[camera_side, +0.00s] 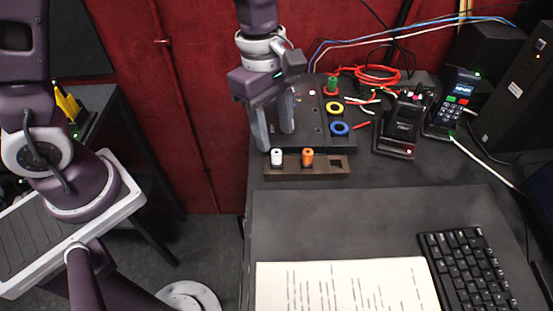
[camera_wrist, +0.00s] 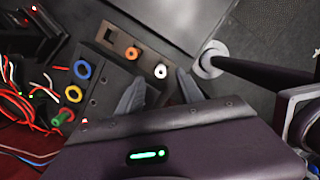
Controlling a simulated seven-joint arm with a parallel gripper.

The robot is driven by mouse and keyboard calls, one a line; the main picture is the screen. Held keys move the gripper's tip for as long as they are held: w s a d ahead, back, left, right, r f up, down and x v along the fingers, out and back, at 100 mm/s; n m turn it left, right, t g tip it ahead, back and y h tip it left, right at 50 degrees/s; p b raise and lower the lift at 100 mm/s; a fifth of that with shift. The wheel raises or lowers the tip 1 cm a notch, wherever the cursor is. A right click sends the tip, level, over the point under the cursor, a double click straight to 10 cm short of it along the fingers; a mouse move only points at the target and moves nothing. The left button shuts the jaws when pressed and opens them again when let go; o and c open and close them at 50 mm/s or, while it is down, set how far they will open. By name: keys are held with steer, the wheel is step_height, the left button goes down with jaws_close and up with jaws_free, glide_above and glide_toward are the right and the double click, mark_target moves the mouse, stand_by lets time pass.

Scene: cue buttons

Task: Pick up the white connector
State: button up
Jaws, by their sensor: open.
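The white connector (camera_side: 277,157) stands upright in a brown wooden holder (camera_side: 330,163) at the front of the black panel. It also shows in the wrist view (camera_wrist: 160,71), a little beyond the fingertips and between their lines. An orange connector (camera_side: 307,157) stands beside it to the right; in the wrist view it (camera_wrist: 132,53) lies left of the white one. My gripper (camera_side: 276,142) is open and empty, its fingers pointing down just behind and above the white connector. Its two fingers (camera_wrist: 160,82) show spread apart in the wrist view. No finger appears to touch the connector.
The black panel (camera_side: 318,128) carries a blue ring (camera_side: 339,128), a yellow ring (camera_side: 334,107) and a green connector (camera_side: 331,85). Red cable (camera_side: 377,74) and handheld devices (camera_side: 403,122) lie to the right. Paper (camera_side: 345,286) and a keyboard (camera_side: 470,267) are in front; the desk between is clear.

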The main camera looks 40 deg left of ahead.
mark_target(276, 152)
steer(key=f, duration=0.6)
steer(key=shift+d+f, duration=0.1)
steer(key=shift+d, duration=0.25)
jaws_close()
